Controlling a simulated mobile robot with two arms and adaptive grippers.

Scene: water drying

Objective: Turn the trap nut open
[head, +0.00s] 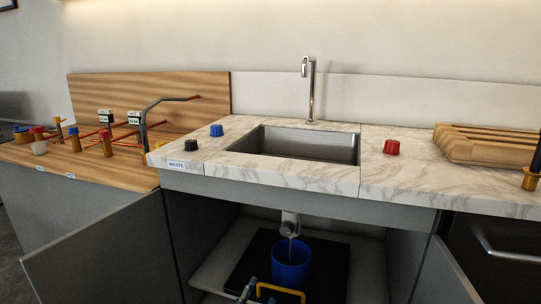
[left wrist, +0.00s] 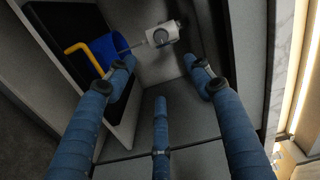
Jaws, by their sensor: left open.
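The trap (head: 290,224) hangs under the sink inside the open cabinet. In the left wrist view, a round grey nut (left wrist: 161,37) shows on the pale trap body, beyond the fingertips. A thin grey streak runs from the trap toward a blue bucket (head: 291,262) below it. The bucket, with a yellow handle (head: 281,290), also shows in the left wrist view (left wrist: 106,50). My left gripper (head: 256,294) is low in front of the bucket, at the picture's bottom edge. In the left wrist view, its blue fingers (left wrist: 160,78) are spread and empty, apart from the nut. My right gripper is not seen.
Cabinet doors stand open at left (head: 105,250) and right (head: 445,275). The bucket stands on a black mat (head: 333,270). Above are the marble counter (head: 285,175), sink (head: 300,145), faucet (head: 309,90), a red knob (head: 392,147) and wooden rack (head: 480,145).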

